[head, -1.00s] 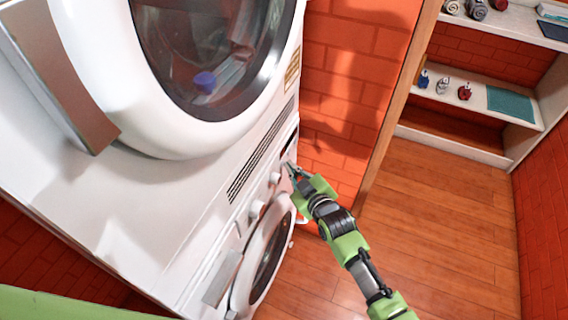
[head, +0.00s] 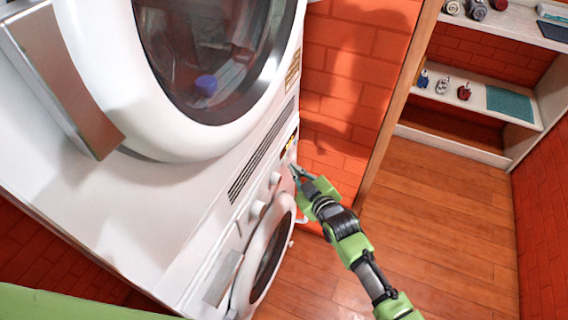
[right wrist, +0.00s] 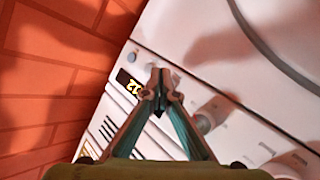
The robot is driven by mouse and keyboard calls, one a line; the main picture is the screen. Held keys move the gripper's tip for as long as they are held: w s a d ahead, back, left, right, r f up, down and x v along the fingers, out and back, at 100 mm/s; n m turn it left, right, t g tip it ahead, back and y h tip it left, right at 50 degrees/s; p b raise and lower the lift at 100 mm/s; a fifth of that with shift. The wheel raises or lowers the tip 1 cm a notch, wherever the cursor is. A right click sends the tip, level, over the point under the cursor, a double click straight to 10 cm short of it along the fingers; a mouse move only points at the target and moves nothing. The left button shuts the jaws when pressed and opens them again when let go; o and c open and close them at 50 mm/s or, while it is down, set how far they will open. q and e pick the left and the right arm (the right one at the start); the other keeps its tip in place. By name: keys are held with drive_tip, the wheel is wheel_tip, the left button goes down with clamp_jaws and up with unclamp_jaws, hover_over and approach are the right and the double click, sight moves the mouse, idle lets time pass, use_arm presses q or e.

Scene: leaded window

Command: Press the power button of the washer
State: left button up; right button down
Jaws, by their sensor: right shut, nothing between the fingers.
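Two white front-loading machines are stacked in the head view. The panel of the lower machine (head: 208,262), apparently the washer, carries round knobs (head: 258,208) and a small display (head: 289,143) lit with yellow digits. In the right wrist view the lit display (right wrist: 130,83) is left of the fingertips, and a knob (right wrist: 214,112) is to their right. My right gripper (head: 293,168) is shut and empty, its tips close in front of the panel just below the display. I cannot tell whether they touch it. The power button cannot be made out. My left gripper is out of view.
The upper machine's round door (head: 205,60) bulges out above the panel. A red brick wall (head: 345,70) stands right of the machines. Shelves (head: 470,95) with small bottles are at the far right. The wooden floor (head: 440,220) is clear.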

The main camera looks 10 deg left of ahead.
drive_tip(key=shift+s+d+p, duration=0.3)
drive_tip(key=shift+d+p, duration=0.05)
drive_tip(key=shift+d, duration=0.55)
drive_tip(key=shift+s+d+p, duration=0.3)
drive_tip(key=shift+d, duration=0.65)
drive_tip(key=shift+s+d+p, duration=0.3)
drive_tip(key=shift+d+p, duration=0.05)
drive_tip(key=shift+d, duration=0.55)
